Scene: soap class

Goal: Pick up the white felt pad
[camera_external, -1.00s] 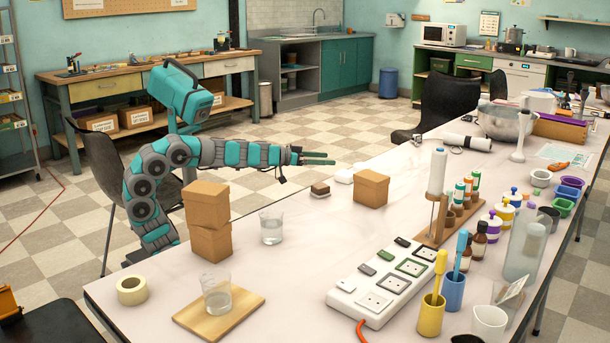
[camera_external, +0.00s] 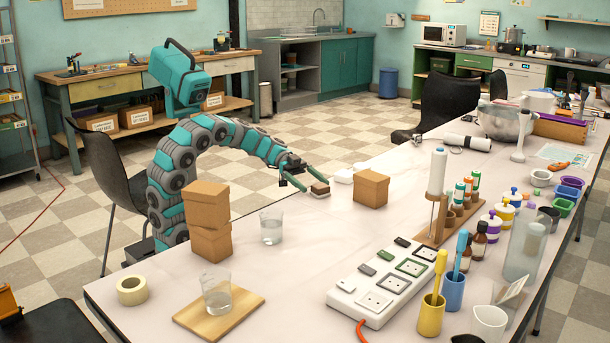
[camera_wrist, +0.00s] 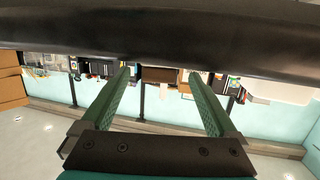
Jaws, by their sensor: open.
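A flat white piece (camera_external: 344,176) lies on the table just left of a cardboard box; it may be the white felt pad, but it is too small to be sure. A small block with a brown top and pale lower part (camera_external: 320,190) lies left of it and nearer the camera. My gripper (camera_external: 318,178) is open, with its fingertips low beside the small block; whether they touch it is unclear. In the wrist view, my gripper's two green fingers (camera_wrist: 158,72) stand apart with no object visible between them. No pad can be made out there.
The cardboard box (camera_external: 370,188) stands right of the white piece. Two stacked boxes (camera_external: 209,220) and a glass of water (camera_external: 271,227) stand nearer the camera. A power strip (camera_external: 380,285) lies at front right. The middle of the table (camera_external: 300,250) is clear.

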